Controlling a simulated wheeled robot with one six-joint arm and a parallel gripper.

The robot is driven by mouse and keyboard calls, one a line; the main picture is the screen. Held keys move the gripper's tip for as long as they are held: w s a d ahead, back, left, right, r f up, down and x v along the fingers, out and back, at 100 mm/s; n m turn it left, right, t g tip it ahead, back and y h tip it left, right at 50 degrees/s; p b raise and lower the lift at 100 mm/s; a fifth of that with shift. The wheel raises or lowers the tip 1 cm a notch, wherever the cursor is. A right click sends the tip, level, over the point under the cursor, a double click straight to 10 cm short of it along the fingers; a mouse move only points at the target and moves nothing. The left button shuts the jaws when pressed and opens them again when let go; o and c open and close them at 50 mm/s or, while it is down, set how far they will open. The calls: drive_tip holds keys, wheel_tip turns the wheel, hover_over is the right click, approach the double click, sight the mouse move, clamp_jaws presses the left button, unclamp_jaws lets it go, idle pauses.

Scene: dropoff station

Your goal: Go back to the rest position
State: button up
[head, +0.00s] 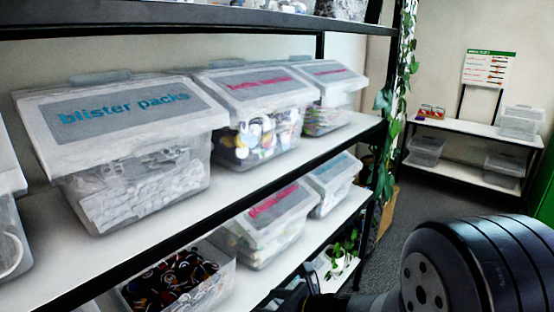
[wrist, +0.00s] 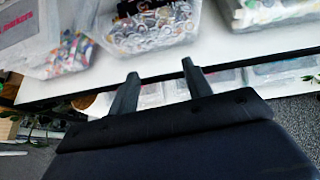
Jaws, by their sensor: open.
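My gripper (wrist: 158,80) shows in the wrist view with its two dark fingers spread apart and nothing between them. In the head view my dark arm fills the lower right corner, and the gripper end is mostly cut off at the bottom edge.
A bin labelled blister packs (head: 135,150) and other lidded bins stand on the shelf rack (head: 262,155). An open bin (head: 180,280) of small round items sits lower. A trailing plant (head: 385,130) hangs at the rack's end. A white table (head: 470,128) stands behind, with grey floor between.

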wheel_tip(320, 180, down, 7)
drive_tip(key=d+n+g, duration=0.2)
drive_tip(key=n+g, duration=0.2)
drive_tip(key=shift+s+f+g+h, duration=0.15)
drive_tip(key=shift+s+g+h, duration=0.15)
drive_tip(key=shift+s, duration=0.05)
